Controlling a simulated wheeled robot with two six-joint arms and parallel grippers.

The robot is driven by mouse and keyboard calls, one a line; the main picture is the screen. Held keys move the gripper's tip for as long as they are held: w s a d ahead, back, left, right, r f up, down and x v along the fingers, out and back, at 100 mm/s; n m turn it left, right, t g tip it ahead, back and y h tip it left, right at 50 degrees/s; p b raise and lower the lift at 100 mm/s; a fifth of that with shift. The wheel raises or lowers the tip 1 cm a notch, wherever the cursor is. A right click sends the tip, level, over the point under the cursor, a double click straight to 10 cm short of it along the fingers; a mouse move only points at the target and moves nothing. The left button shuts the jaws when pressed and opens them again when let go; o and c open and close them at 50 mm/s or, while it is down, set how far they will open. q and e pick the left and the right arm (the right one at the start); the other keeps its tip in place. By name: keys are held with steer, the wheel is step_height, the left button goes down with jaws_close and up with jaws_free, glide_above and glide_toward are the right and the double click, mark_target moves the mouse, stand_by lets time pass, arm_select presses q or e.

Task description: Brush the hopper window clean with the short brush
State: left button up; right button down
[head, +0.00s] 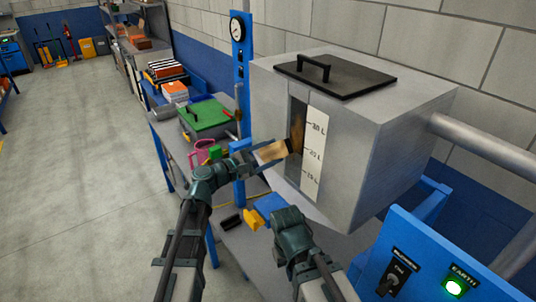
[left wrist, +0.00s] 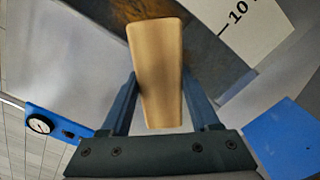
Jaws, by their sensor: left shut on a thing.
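The grey hopper (head: 400,120) has a narrow dark window (head: 297,135) in its front, beside a white litre scale (head: 316,150). A brown smear shows on the window and at the top of the left wrist view (left wrist: 150,10). My left gripper (head: 252,157) is shut on the short brush, whose pale wooden handle (head: 272,152) points at the window. The handle (left wrist: 157,75) fills the space between the fingers in the left wrist view. The bristles are hidden; I cannot tell whether they touch the window. My right gripper (head: 291,228) is low, below the hopper; its fingers cannot be made out.
A black-handled lid (head: 335,75) lies on top of the hopper. A blue post with a gauge (head: 237,28) stands left of it. A bench (head: 180,130) holds a green board and a pink jug (head: 203,150). A blue control panel (head: 430,270) with a lit green button is at front right.

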mark_target(303, 153)
arm_select(q)
steer(key=shift+x, duration=1)
stand_by(0.7)
steer(key=shift+s, duration=0.15)
steer(key=shift+s+d, duration=0.45)
steer(key=shift+s, duration=0.25)
steer(key=shift+s+d, duration=0.5)
steer(key=shift+s, duration=0.2)
steer(key=shift+s+d, duration=0.15)
steer(key=shift+s+d, duration=1.2)
steer(key=shift+s, duration=0.3)
steer(key=shift+r+p, duration=1)
steer(key=shift+r, duration=0.05)
steer(key=shift+w+f, duration=0.1)
